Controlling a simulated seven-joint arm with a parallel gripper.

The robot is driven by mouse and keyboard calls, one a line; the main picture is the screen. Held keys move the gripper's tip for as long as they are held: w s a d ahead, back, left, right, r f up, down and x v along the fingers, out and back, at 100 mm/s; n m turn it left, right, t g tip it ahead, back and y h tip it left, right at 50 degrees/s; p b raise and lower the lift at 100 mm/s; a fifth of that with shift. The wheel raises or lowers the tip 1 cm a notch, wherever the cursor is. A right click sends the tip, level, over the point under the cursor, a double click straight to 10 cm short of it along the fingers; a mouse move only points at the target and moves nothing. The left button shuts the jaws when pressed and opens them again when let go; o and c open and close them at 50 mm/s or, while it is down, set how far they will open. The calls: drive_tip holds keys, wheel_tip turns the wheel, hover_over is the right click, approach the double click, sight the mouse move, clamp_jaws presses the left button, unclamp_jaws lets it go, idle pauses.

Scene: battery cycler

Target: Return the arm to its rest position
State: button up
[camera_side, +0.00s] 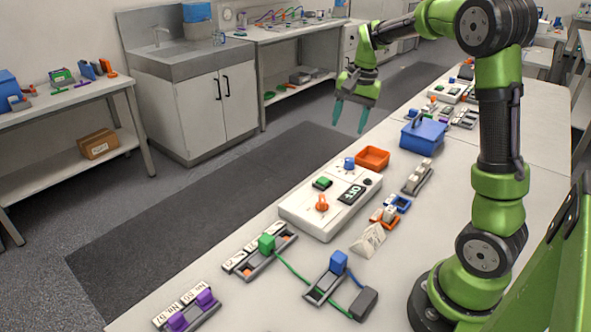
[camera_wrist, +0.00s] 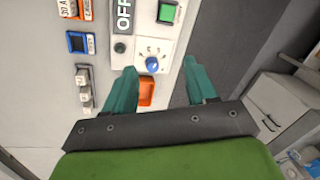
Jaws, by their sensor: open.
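My gripper (camera_side: 350,115) is open and empty, with two teal fingers pointing down. In the side view it hangs in the air, past the far end of the white cycler box and over the table's left edge or the floor; I cannot tell which. In the wrist view the gripper (camera_wrist: 168,82) has its fingers spread wide, with the orange tray (camera_wrist: 147,92) showing between them, below and close to the left finger. My arm is bent, reaching out from its base at the lower right.
On the table stand the cycler box (camera_side: 292,213) with its OFF display, an orange tray (camera_side: 372,157), a blue lidded box (camera_side: 422,137), a holder with a green block (camera_side: 266,243), a holder with a blue block (camera_side: 338,263) and a purple-clamped holder (camera_side: 205,298). A sink cabinet (camera_side: 205,110) stands behind.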

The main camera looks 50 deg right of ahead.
drive_tip(key=s+a+r+n+t, duration=0.2)
drive_tip(key=s+a+n, duration=0.2)
drive_tip(key=s+a, duration=0.3)
drive_tip(key=s+a+r+n+t+y, duration=0.1)
drive_tip(key=s+a+n, duration=0.4)
drive_tip(key=a, duration=1)
drive_tip(key=shift+s+r+n+t+y, duration=0.3)
drive_tip(key=shift+s+r+t, duration=0.25)
drive_tip(key=shift+s+t, duration=0.55)
drive_tip(key=shift+w+a, duration=0.1)
drive_tip(key=shift+w, duration=0.05)
drive_tip(key=shift+c, duration=0.5)
